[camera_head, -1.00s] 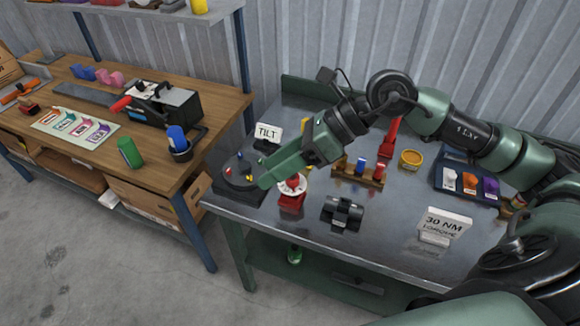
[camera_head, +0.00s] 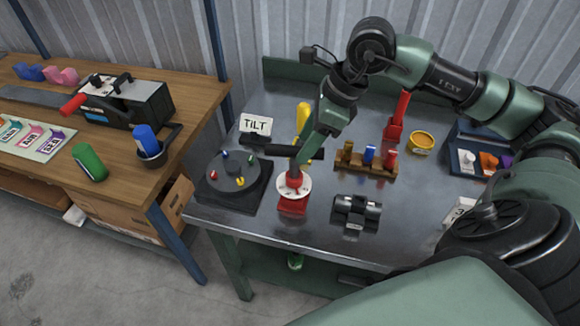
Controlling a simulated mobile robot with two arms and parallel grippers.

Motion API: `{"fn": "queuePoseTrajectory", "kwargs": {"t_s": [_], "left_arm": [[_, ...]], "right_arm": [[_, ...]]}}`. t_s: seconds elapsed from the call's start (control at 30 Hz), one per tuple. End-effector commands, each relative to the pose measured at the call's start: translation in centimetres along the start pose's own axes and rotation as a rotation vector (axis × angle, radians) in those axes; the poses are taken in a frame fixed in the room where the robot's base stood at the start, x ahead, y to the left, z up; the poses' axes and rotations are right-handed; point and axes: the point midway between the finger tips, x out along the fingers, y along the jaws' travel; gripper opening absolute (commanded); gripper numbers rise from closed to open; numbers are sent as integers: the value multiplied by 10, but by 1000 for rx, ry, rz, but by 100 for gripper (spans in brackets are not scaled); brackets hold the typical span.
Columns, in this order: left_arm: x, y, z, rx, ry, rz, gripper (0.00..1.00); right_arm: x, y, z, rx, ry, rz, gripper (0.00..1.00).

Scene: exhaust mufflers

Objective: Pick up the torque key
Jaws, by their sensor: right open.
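What looks like the torque key (camera_head: 281,151) has a black crossbar. It stands upright over a white dial on a red base (camera_head: 292,207) near the front left of the metal bench. My right gripper (camera_head: 304,154) points down at the crossbar from above, with its green finger overlapping it. The gripper is open; whether it touches the bar I cannot tell. The finger hides part of the bar and stem. My left gripper is not in view.
A black turntable with small pegs (camera_head: 234,173) and a TILT sign (camera_head: 256,125) stand left of the dial. A black clamp block (camera_head: 355,212) is to its right. A wooden rack (camera_head: 365,162), red tool (camera_head: 397,118) and yellow tin (camera_head: 420,143) stand behind.

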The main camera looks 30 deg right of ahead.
Motion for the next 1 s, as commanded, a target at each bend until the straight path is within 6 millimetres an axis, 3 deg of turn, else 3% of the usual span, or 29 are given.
{"fn": "queuePoseTrajectory", "kwargs": {"t_s": [0.43,0.73,0.77,0.93,1.0], "left_arm": [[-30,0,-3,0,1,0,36],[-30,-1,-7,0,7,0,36],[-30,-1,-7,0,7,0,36],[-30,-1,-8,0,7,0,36],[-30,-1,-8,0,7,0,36]], "right_arm": [[57,0,4,2,-1,5,51],[66,-1,3,0,-1,1,51],[66,-1,3,0,-1,1,48],[65,-1,3,0,-1,1,0],[65,-1,3,0,-1,1,0]]}}
